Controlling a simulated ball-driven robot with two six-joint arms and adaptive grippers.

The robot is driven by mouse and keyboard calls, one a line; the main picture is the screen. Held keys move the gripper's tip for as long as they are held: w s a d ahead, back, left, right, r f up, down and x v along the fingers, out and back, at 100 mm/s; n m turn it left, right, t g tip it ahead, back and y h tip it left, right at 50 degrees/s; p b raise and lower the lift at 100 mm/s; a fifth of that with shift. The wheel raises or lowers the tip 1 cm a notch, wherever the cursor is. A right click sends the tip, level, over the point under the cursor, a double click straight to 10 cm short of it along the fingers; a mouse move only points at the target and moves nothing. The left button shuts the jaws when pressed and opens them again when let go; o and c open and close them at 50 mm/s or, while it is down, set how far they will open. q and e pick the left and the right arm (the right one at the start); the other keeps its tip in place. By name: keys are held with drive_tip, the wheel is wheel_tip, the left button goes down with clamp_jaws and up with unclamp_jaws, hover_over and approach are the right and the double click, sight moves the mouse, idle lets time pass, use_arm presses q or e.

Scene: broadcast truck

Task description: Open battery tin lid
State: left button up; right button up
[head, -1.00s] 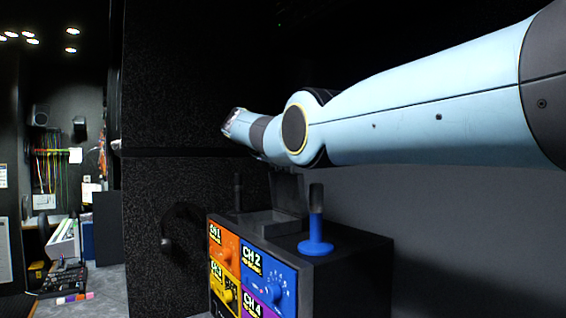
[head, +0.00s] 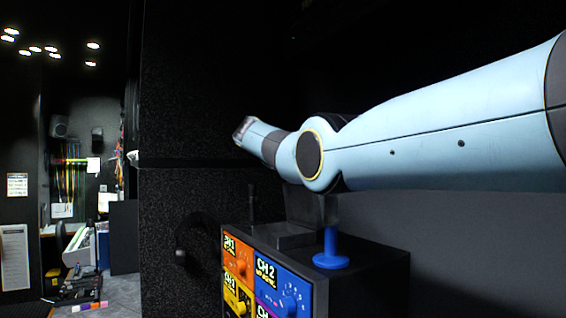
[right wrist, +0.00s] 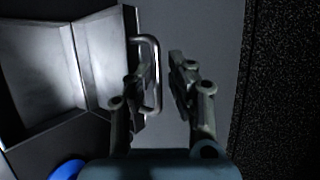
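The battery tin (head: 285,238) is a grey metal box on top of the CH panel case in the head view. Its lid (head: 303,205) stands raised at the back, partly behind my right arm. In the right wrist view the lid (right wrist: 103,55) and the tin's hollow inside (right wrist: 35,75) show at left. A bent metal handle (right wrist: 155,75) sticks out from the lid's edge. My right gripper (right wrist: 162,72) is open. Its left finger overlaps the handle, and its right finger is clear to the right; contact cannot be told. My left gripper is not in view.
The case (head: 365,280) has coloured CH knob panels. A blue post with a round base (head: 331,250) stands on it beside the tin, close below my right arm. A dark speckled wall (head: 190,100) rises at left. An aisle with cables and equipment lies farther left.

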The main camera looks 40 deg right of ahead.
drive_tip(key=v, duration=1.1)
